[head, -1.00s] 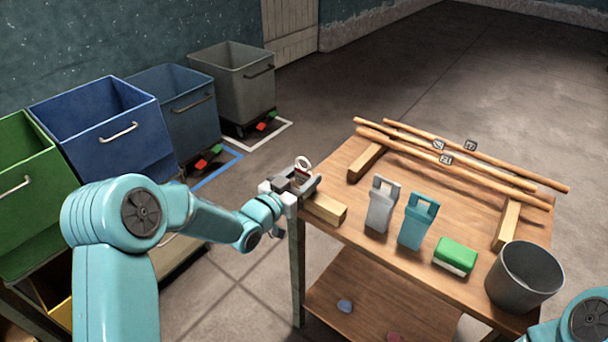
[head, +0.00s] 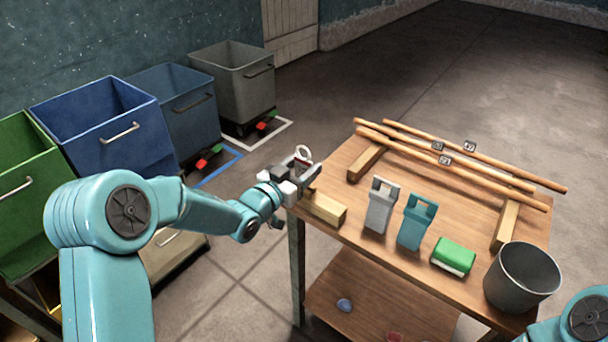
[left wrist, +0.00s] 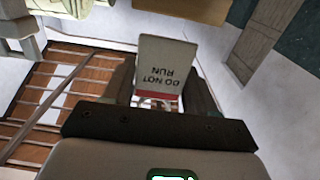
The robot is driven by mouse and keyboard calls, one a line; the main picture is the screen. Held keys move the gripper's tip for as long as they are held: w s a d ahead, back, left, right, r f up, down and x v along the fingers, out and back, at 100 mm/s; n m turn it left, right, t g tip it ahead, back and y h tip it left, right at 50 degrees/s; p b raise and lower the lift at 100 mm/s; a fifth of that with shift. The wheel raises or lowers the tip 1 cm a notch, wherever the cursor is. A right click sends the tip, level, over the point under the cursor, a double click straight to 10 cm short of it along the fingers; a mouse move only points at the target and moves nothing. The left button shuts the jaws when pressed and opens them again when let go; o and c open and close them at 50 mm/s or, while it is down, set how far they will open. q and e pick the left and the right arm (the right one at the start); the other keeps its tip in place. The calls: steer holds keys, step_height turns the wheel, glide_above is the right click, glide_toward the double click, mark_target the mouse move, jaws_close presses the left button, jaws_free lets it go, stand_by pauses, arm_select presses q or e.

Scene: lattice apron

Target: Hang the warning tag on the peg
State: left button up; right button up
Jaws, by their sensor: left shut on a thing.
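My left gripper (head: 305,172) is above the near left corner of the wooden table, shut on the warning tag. In the left wrist view the tag (left wrist: 166,62) is a white card with a red band and the words "DO NOT RUN" upside down. It sticks out from between the dark fingers of the gripper (left wrist: 160,98). In the head view a pale ring (head: 302,153) shows above the fingers, and the card is mostly hidden there. I cannot make out the peg in either view. My right gripper is out of view; only part of that arm shows at the lower right.
On the table (head: 350,228) are a wooden block (head: 326,209), grey and teal handled pieces (head: 381,208) (head: 416,224), a green-and-white block (head: 453,255) and a grey bucket (head: 523,276). Long rods (head: 450,165) lie across wooden supports. Several bins (head: 235,85) stand left.

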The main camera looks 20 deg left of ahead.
mark_target(302, 166)
arm_select(q)
steer(key=shift+r, duration=0.25)
steer(key=shift+s+a, duration=0.1)
steer(key=shift+s+a+f+b, duration=0.1)
steer(key=shift+s+f+b, duration=0.05)
steer(key=shift+s+b, duration=0.15)
steer(key=shift+b+v, duration=0.75)
steer(key=shift+v, duration=1.05)
steer(key=shift+b+v, duration=0.55)
steer(key=shift+v, duration=1.25)
